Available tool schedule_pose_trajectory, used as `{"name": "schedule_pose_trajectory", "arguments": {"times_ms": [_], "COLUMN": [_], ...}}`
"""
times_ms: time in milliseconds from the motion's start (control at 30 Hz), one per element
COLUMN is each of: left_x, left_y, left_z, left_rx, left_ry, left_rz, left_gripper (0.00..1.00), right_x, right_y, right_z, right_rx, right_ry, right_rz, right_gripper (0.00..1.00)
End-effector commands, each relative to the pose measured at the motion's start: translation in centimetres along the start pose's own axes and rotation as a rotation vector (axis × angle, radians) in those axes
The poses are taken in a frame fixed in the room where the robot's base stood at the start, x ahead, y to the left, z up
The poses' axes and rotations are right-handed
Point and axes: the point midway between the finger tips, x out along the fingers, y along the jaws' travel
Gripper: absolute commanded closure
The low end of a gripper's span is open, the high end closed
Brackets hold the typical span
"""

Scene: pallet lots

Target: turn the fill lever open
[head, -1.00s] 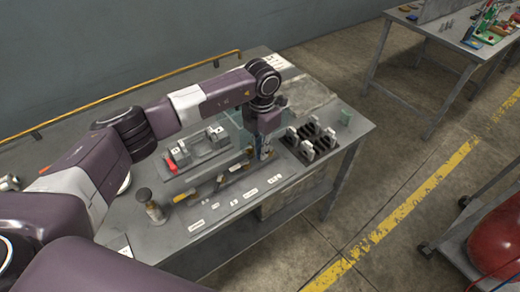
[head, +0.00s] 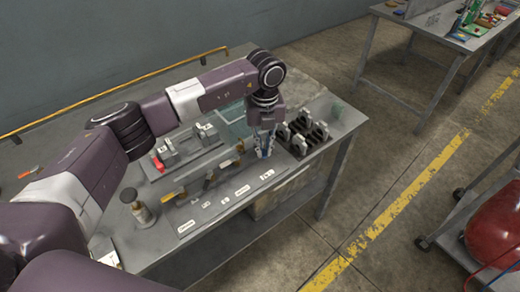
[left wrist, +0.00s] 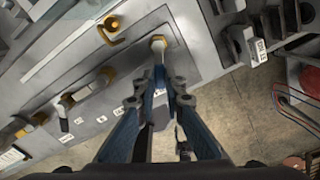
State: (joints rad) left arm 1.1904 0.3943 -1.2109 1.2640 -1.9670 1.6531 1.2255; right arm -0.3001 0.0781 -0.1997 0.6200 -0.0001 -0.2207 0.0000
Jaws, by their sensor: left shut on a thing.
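The valve panel (head: 220,203) is a grey plate on the workbench with a row of small levers and white labels. My left gripper (head: 263,152) is at the panel's right end, pointing down. In the left wrist view its two blue fingers (left wrist: 159,90) are shut on a grey lever handle at that end. The fingers hide part of the handle. The labels are too small to read. My right gripper is not in view.
A black rack with grey pieces (head: 303,135) stands close to the right of the gripper. A grey fixture with a red part (head: 158,163) lies behind the panel. A small bottle (head: 138,208) stands left of it. The floor to the right is partly free.

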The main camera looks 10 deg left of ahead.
Motion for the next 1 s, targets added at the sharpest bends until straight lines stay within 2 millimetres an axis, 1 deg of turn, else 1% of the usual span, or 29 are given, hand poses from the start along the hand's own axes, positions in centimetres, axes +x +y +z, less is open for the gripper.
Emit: {"name": "schedule_pose_trajectory", "arguments": {"times_ms": [33, 200, 500, 733, 1000], "left_x": [-0.1, -0.1, -0.2, -0.3, -0.3], "left_y": [-0.3, -0.9, -1.6, -1.9, -2.0], "left_z": [0.2, 0.3, 0.5, 0.7, 0.7], "left_rx": [-0.044, -0.192, -0.388, -0.466, -0.491], "left_ry": [-0.005, -0.005, -0.005, -0.006, -0.006], "left_rz": [-0.005, -0.006, -0.006, -0.006, -0.006], "left_gripper": [1.0, 1.0, 1.0, 1.0, 1.0], "right_x": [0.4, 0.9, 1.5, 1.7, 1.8], "right_y": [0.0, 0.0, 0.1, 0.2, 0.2], "right_z": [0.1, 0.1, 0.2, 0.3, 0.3], "right_rx": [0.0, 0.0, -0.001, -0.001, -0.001], "right_ry": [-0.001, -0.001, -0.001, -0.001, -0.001], "right_rz": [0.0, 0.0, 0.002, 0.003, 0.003], "right_gripper": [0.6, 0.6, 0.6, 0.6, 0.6]}}
